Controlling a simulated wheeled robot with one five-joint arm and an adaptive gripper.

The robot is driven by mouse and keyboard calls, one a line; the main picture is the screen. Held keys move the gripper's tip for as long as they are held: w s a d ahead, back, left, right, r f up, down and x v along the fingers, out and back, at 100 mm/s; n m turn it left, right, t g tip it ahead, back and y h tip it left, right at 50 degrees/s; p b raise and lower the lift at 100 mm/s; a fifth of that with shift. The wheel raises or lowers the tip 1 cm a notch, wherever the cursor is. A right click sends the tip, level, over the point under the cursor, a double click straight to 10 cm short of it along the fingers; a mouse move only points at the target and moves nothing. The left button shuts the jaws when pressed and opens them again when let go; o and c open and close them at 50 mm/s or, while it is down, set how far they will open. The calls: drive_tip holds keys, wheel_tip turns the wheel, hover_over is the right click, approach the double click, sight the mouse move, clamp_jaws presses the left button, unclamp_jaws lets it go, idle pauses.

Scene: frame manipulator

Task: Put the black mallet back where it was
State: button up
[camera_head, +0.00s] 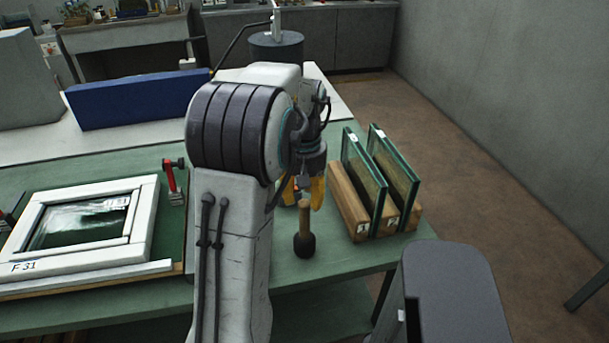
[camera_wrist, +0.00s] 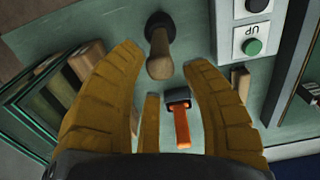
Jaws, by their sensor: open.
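The black mallet (camera_head: 304,243) stands upright on its dark head on the green table, its wooden handle pointing up. In the wrist view the mallet's handle (camera_wrist: 160,55) points toward the camera, with the dark head behind it. My gripper (camera_head: 303,195) is open, with its yellow fingers just above the handle's top. In the wrist view my gripper (camera_wrist: 165,65) has its fingers spread, and the handle end shows between the fingertips. I see no finger contact with the handle, though the exact depth gap is hard to tell.
Glass panes (camera_head: 380,175) stand in wooden holders (camera_head: 349,213) close right of the mallet. A white window frame (camera_head: 85,225) and a red clamp-like tool (camera_head: 173,183) are left of my arm. A panel with an UP button (camera_wrist: 253,45) shows in the wrist view.

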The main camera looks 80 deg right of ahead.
wheel_tip(320, 180, up, 6)
drive_tip(key=shift+w+a+r, duration=0.1)
drive_tip(key=shift+w, duration=0.25)
drive_tip(key=w+a+r+n+t+h, duration=0.1)
drive_tip(key=w+a+n, duration=0.2)
drive_tip(key=w+a, duration=0.65)
drive_tip(key=w+a+r+n, duration=0.1)
drive_tip(key=w+a+n, duration=0.2)
drive_tip(key=w+a, duration=0.65)
drive_tip(key=a+f+n+t, duration=0.1)
drive_tip(key=a+n, duration=0.2)
drive_tip(key=a, duration=0.7)
drive_tip(key=w+a+f+n+t+y, duration=0.1)
drive_tip(key=a+n, duration=0.3)
drive_tip(key=a, duration=0.6)
drive_tip(key=shift+a+f+t, duration=0.35)
drive_tip(key=shift+f+t, duration=0.15)
drive_tip(key=shift+f, duration=0.3)
drive_tip(key=shift+w, duration=0.15)
